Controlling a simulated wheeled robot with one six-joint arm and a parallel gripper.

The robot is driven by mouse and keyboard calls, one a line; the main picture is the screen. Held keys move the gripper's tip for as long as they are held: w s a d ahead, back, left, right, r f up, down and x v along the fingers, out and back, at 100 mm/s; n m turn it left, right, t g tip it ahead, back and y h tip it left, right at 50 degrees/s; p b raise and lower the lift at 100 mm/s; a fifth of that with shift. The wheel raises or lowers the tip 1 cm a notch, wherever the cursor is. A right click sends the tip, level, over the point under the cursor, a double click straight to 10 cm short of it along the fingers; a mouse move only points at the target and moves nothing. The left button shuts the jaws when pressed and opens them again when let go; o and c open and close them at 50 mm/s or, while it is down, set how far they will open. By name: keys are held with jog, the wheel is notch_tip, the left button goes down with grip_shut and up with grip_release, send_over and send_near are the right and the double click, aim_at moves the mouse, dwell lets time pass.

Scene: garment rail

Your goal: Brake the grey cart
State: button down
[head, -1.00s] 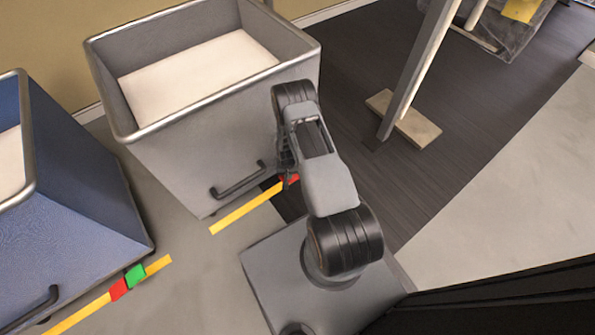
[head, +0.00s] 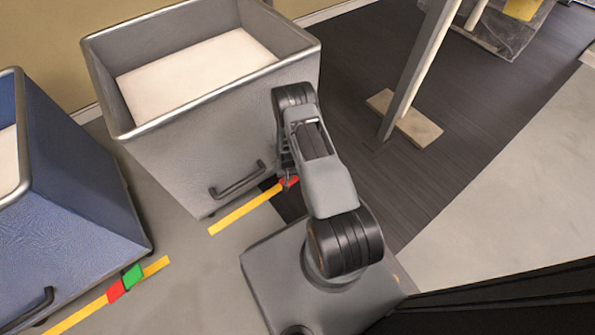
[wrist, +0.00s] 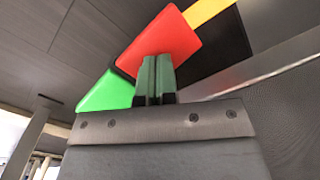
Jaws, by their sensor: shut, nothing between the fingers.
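The grey cart (head: 225,125) stands in the upper left middle of the head view, with a dark handle (head: 238,182) low on its near side. At its lower right, a red plate (head: 291,181) shows at the end of a yellow strip. In the wrist view the red plate (wrist: 165,38) is large, with a green plate (wrist: 106,92) beside it at the lower left. My gripper (wrist: 156,76) is shut and empty, its fingertips over the red plate's lower edge. I cannot tell whether they touch it. In the head view my arm hides the fingertips and the green plate.
A blue cart (head: 75,190) stands at the left, with its own red plate (head: 115,291) and green plate (head: 132,274) on a yellow strip. A grey post on a wooden foot (head: 415,128) stands at the upper right.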

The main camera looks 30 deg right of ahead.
jog(key=shift+r, duration=0.2)
notch_tip(320, 180, up, 7)
jog(key=p, duration=0.4)
jog(key=shift+f+p, duration=0.15)
jog(key=shift+p, duration=0.25)
jog(key=shift+s, duration=0.1)
dwell(0.3)
